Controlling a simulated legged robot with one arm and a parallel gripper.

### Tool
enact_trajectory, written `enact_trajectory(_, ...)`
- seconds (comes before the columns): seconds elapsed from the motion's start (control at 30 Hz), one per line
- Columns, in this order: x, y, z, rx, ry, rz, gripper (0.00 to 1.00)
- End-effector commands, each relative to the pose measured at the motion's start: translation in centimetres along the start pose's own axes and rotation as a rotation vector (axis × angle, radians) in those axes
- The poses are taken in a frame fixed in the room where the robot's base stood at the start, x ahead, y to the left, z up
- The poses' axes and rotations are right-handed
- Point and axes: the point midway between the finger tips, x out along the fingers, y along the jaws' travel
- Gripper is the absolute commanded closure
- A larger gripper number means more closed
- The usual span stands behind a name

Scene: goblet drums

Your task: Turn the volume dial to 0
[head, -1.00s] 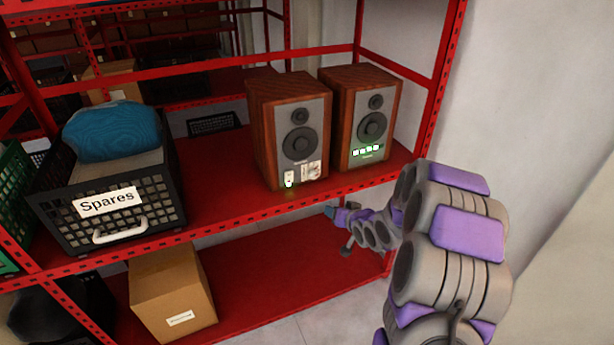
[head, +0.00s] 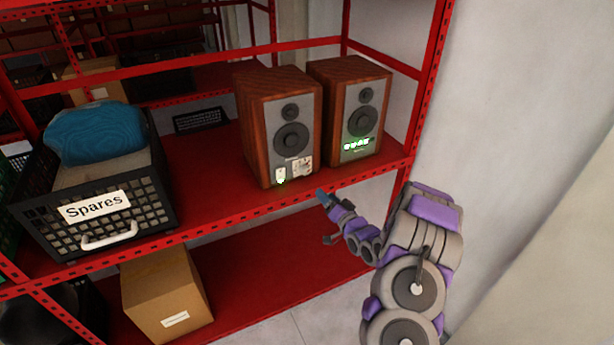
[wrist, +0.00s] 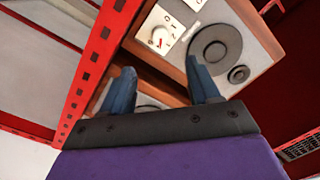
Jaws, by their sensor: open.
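The volume dial (wrist: 160,37) is a small round dial with a red pointer on a white plate, low on the front of the left wooden speaker (head: 261,120). That plate also shows in the head view (head: 302,166), too small to read there. My gripper (head: 323,196) is in front of the shelf edge, below and right of the plate. In the wrist view, my gripper (wrist: 160,66) is open and empty, its two blue fingers apart, with the dial beyond the gap between the tips. It does not touch the dial.
A second speaker (head: 347,120) with green lights stands right of the first. The red shelf (head: 210,205) has a front lip. A black "Spares" crate (head: 150,210) stands left; a cardboard box (head: 165,290) is below.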

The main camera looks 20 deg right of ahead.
Motion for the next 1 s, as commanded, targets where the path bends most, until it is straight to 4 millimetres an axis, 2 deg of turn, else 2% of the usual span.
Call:
enact_trajectory(0.03,1.1,0.0,0.3,-0.004,-0.003,-0.003,0.39)
enact_trajectory(0.3,6.0,0.1,0.2,-0.005,-0.001,-0.001,0.39)
enact_trajectory(0.6,10.8,0.1,0.3,-0.003,-0.003,0.001,0.39)
enact_trajectory(0.8,12.9,0.1,0.1,-0.003,-0.002,0.0,0.39)
enact_trajectory(1.0,13.9,0.1,0.0,-0.002,-0.001,0.003,0.39)
